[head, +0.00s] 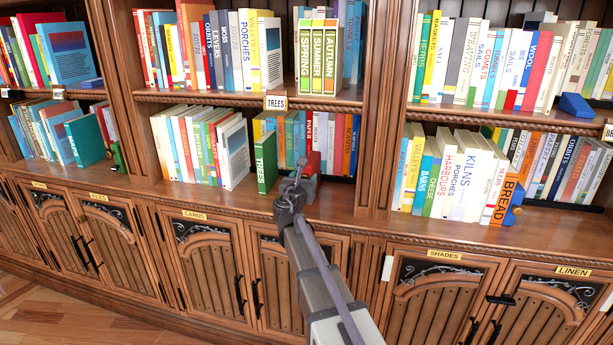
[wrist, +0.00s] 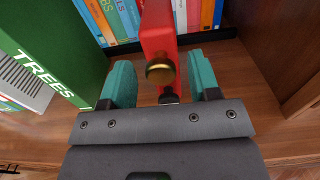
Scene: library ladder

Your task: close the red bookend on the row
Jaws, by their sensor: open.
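The red bookend (head: 313,164) stands on the lower middle shelf, partly hidden by my gripper (head: 297,186) in the head view. In the wrist view the red bookend (wrist: 158,28) is upright, with a brass knob (wrist: 160,68) facing me. My gripper (wrist: 161,72) is open, with one teal finger on each side of the knob and bookend; I cannot tell whether they touch. The green TREES book (head: 265,163) stands to the left of the bookend, with a gap of bare shelf between them. It also shows in the wrist view (wrist: 50,50).
More books (head: 335,140) stand behind the bookend at the back of the shelf. An upright wooden divider (wrist: 285,45) is close on the right. Bare shelf (head: 335,200) lies to the right.

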